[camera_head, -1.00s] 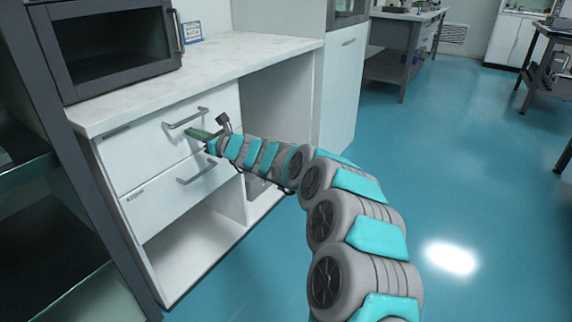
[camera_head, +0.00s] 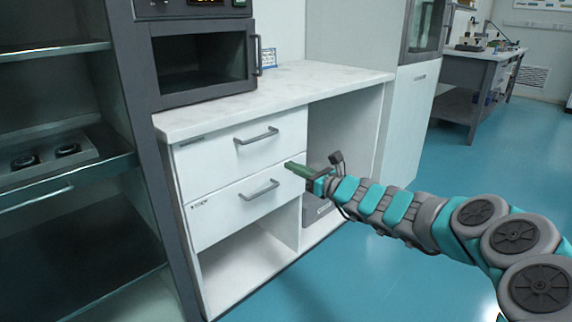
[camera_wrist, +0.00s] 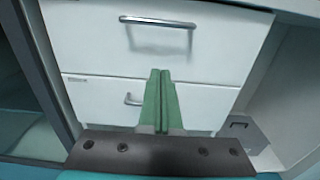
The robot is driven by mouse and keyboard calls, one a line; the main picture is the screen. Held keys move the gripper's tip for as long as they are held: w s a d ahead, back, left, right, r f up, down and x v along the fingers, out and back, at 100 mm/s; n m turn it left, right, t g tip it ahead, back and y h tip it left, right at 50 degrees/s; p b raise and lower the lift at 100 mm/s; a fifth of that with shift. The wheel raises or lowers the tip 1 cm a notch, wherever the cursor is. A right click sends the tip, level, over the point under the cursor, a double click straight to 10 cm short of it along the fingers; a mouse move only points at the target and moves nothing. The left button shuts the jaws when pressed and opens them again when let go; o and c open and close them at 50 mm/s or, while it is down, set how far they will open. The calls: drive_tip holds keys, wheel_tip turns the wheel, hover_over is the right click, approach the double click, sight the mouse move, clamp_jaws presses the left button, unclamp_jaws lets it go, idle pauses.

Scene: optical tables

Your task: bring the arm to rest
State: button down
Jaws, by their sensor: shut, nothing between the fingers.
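My gripper (camera_head: 290,166) has green fingers. In the head view it is held out in front of the white drawer unit, near the right end of the upper drawer's lower edge. In the wrist view my gripper (camera_wrist: 160,74) shows its two green fingers side by side and pressed together, with nothing between them. Behind the fingertips are the upper drawer (camera_wrist: 90,45) and the lower drawer (camera_wrist: 90,95), both shut. I cannot tell how far the fingertips are from the drawer fronts. My arm stretches from the lower right of the head view toward the drawers.
A microwave-like oven (camera_head: 203,62) stands in a dark frame left of the white countertop (camera_head: 300,88). Dark shelving (camera_head: 70,190) is at the far left. A white cabinet (camera_head: 408,120) stands right of the open bay. Blue floor (camera_head: 430,160) is clear behind my arm.

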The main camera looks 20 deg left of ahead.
drive_tip(key=s+d+r+n+g, duration=0.1)
drive_tip(key=s+r+n+g, duration=0.3)
drive_tip(key=s+r+n, duration=0.45)
drive_tip(key=s+d+f+n+g+h, duration=0.15)
drive_tip(key=s+n, duration=0.25)
drive_tip(key=s, duration=0.4)
drive_tip(key=s+d+f+n+g+h, duration=0.1)
drive_tip(key=s+d+f+n+g, duration=0.15)
drive_tip(key=s, duration=0.45)
drive_tip(key=s+d+f+n+h, duration=0.2)
drive_tip(key=s+d+f+h, duration=0.2)
drive_tip(key=s+d, duration=0.3)
drive_tip(key=s+d+f+n+h, duration=0.3)
drive_tip(key=s+d+f+h, duration=0.2)
drive_tip(key=d, duration=1.3)
drive_tip(key=s+d+f+n+h, duration=0.2)
drive_tip(key=s+d+f+h, duration=0.3)
drive_tip(key=s+d, duration=0.5)
wheel_tip(320, 180, down, 3)
drive_tip(key=shift+d+r+n+g, duration=0.1)
drive_tip(key=shift+d+n+g, duration=0.25)
drive_tip(key=shift+d, duration=0.9)
drive_tip(key=shift+a, duration=0.15)
